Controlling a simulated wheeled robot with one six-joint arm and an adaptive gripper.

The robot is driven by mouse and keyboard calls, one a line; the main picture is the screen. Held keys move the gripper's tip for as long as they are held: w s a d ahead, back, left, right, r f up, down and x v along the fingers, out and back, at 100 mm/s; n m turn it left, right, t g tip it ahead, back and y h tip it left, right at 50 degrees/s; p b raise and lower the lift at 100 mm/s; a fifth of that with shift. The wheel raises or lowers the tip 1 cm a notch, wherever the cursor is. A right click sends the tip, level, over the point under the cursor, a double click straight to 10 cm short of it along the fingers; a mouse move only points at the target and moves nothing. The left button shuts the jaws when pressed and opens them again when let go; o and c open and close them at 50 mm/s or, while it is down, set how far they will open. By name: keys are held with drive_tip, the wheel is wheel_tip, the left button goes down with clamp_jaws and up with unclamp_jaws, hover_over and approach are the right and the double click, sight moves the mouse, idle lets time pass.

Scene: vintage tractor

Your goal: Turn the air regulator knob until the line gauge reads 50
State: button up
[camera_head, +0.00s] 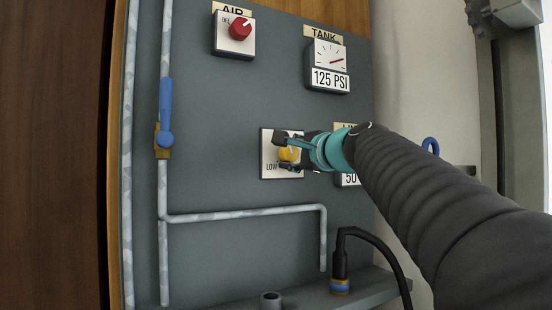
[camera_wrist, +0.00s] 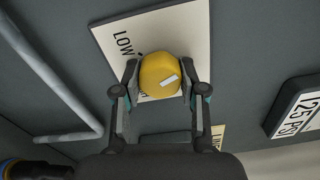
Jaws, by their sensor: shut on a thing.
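The yellow regulator knob (camera_head: 289,154) sits on a white plate (camera_head: 268,168) marked LOW. In the wrist view the knob (camera_wrist: 160,74) shows a white pointer mark, and its plate (camera_wrist: 110,35) is tilted in the picture. My gripper (camera_head: 284,150) is shut on the knob, one finger on each side; it also shows in the wrist view (camera_wrist: 160,85). The line gauge (camera_head: 349,180) is mostly hidden behind my arm; its readout shows "50", with any further characters covered. Its dial is hidden.
A tank gauge (camera_head: 328,66) reading 125 PSI is above right. A red knob (camera_head: 240,28) under an AIR label is at the top. A blue-handled valve (camera_head: 165,115) and grey pipes are on the left. A black hose (camera_head: 380,245) rises from the shelf below.

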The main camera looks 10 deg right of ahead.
drive_tip(key=o, duration=1.1)
drive_tip(key=shift+o, duration=0.2)
drive_tip(key=v, duration=1.2)
